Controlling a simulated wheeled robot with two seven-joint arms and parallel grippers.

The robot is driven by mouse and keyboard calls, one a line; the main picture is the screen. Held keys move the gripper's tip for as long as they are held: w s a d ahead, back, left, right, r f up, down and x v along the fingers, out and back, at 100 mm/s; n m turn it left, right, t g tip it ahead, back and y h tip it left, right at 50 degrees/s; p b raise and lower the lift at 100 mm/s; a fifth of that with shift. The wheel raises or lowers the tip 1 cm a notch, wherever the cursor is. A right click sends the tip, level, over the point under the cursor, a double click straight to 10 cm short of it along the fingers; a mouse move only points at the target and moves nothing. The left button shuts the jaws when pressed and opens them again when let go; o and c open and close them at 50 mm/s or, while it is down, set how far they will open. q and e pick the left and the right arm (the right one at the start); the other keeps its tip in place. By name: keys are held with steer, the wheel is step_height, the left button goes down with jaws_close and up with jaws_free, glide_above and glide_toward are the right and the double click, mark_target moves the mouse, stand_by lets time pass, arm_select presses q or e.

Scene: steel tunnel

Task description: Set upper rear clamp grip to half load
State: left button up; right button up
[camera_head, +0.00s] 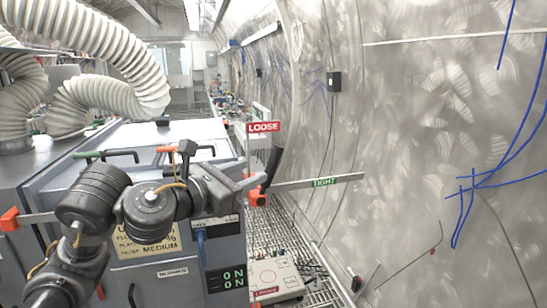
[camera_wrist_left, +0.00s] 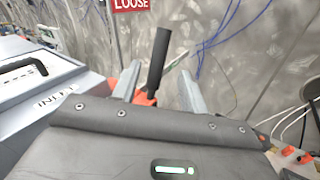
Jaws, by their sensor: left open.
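The clamp has a black handle (camera_head: 272,166) on an orange base (camera_head: 257,198), at the right rear edge of the grey cabinet. The handle stands nearly upright, tilted a little to the right. A red LOOSE sign (camera_head: 264,127) is above it, and a green TIGHT label (camera_head: 324,182) is on a bar to its right. My left gripper (camera_head: 254,183) is open beside the clamp. In the left wrist view the black handle (camera_wrist_left: 157,60) shows between the two grey fingers (camera_wrist_left: 159,88), with the orange base partly hidden below. I cannot tell whether they touch. My right gripper is not in view.
The grey cabinet (camera_head: 135,275) lies below my left arm, with an ON display (camera_head: 226,280) on its front. A green-ended handle (camera_head: 95,155) is on its top. White ribbed hoses (camera_head: 100,100) hang at the upper left. The curved steel wall (camera_head: 430,120) closes the right side.

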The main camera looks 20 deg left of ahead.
mark_target(269, 163)
arm_select(q)
steer(key=x, duration=0.8)
steer(key=shift+w+d+b, duration=0.1)
steer(key=shift+w+b, duration=0.25)
steer(key=shift+b, duration=0.05)
jaws_close()
